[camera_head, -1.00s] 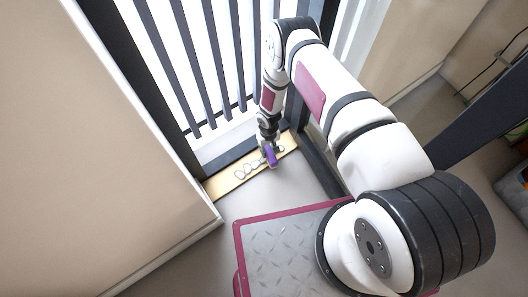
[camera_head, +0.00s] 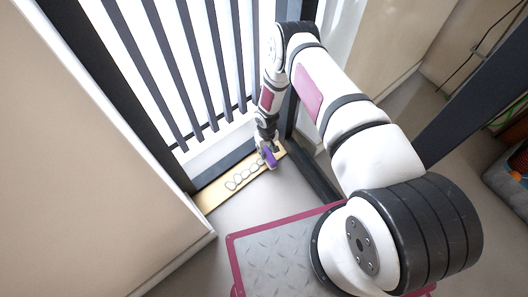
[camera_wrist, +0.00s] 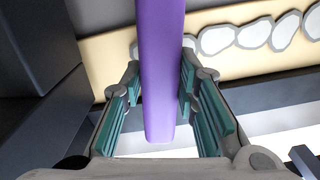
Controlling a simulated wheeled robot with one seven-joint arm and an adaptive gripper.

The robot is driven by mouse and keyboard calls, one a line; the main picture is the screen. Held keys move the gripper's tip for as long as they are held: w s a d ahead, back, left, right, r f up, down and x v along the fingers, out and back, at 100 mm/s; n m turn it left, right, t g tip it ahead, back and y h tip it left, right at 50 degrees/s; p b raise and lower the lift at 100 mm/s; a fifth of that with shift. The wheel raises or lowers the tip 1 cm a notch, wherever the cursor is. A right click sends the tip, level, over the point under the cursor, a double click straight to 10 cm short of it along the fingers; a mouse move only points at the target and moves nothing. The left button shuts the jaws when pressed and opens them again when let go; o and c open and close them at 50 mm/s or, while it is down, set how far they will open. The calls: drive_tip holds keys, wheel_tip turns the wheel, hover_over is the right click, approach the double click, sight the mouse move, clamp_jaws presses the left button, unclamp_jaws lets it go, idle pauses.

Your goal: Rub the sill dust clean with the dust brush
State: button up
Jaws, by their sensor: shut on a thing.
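My gripper (camera_head: 266,145) is shut on the purple dust brush (camera_head: 270,160) near the right end of the sill. In the wrist view the brush's purple handle (camera_wrist: 161,75) runs between the teal finger pads of my gripper (camera_wrist: 160,90). The brush's far end is out of that view. The sill (camera_head: 210,198) is a pale yellow strip at the foot of the barred window. Several pale grey dust patches (camera_head: 241,176) lie in a row on it, left of the brush. The wrist view shows patches (camera_wrist: 255,33) right of the handle. Contact between brush and sill cannot be told.
Dark vertical bars (camera_head: 190,75) stand behind the sill. A beige panel (camera_head: 100,170) closes off the left side. A dark post (camera_head: 300,90) stands close to the right of my gripper. Grey floor (camera_head: 255,210) is clear in front of the sill.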

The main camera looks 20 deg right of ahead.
drive_tip(key=shift+w+d, duration=0.35)
drive_tip(key=shift+d, duration=0.4)
drive_tip(key=shift+w+d, duration=0.3)
drive_tip(key=shift+d, duration=0.45)
drive_tip(key=shift+a, duration=0.1)
drive_tip(key=shift+s+a+f, duration=0.1)
drive_tip(key=shift+s+a, duration=0.65)
drive_tip(key=shift+a, duration=0.9)
drive_tip(key=shift+s+a, duration=0.8)
drive_tip(key=shift+a, duration=0.9)
drive_tip(key=shift+s+a+f, duration=0.1)
drive_tip(key=shift+s+a, duration=0.65)
drive_tip(key=shift+a, duration=0.9)
drive_tip(key=shift+s+a+r, duration=0.1)
drive_tip(key=shift+s+a, duration=0.6)
drive_tip(key=shift+a, duration=0.9)
drive_tip(key=shift+s+a, duration=0.75)
drive_tip(key=shift+a, duration=0.85)
drive_tip(key=shift+s+a+r, duration=0.1)
drive_tip(key=shift+s+a, duration=0.6)
drive_tip(key=shift+a, duration=0.9)
drive_tip(key=shift+s+a+f, duration=0.1)
drive_tip(key=shift+s+a, duration=0.25)
drive_tip(key=shift+a, duration=0.45)
drive_tip(key=shift+s+a+f, duration=0.1)
drive_tip(key=shift+s+a, duration=0.25)
drive_tip(key=shift+a, duration=0.45)
wheel_tip(320, 180, up, 6)
drive_tip(key=p, duration=0.3)
drive_tip(key=shift+p, duration=0.4)
